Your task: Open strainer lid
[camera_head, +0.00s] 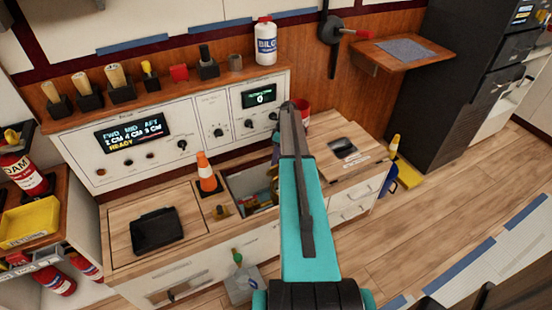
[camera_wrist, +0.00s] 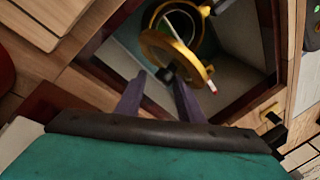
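The strainer (camera_wrist: 205,12) sits in the recessed bay, with a yellow rim around a dark opening in the wrist view. Its yellow lid (camera_wrist: 160,50) is tilted up from the rim on the near side, with a dark knob on it. My gripper (camera_wrist: 160,78) has its two fingers apart, with the tips close to the knob. I cannot tell whether they touch it. In the head view, yellow parts in the open bay (camera_head: 236,183) show beside my arm, which hides my gripper and most of the strainer.
An orange cone (camera_head: 206,173) stands at the bay's left edge. A wooden hatch with a black handle (camera_head: 156,230) lies left, and another hatch (camera_head: 343,150) lies right. A control panel (camera_head: 170,129) rises behind. Wooden floor (camera_head: 430,220) is free at right.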

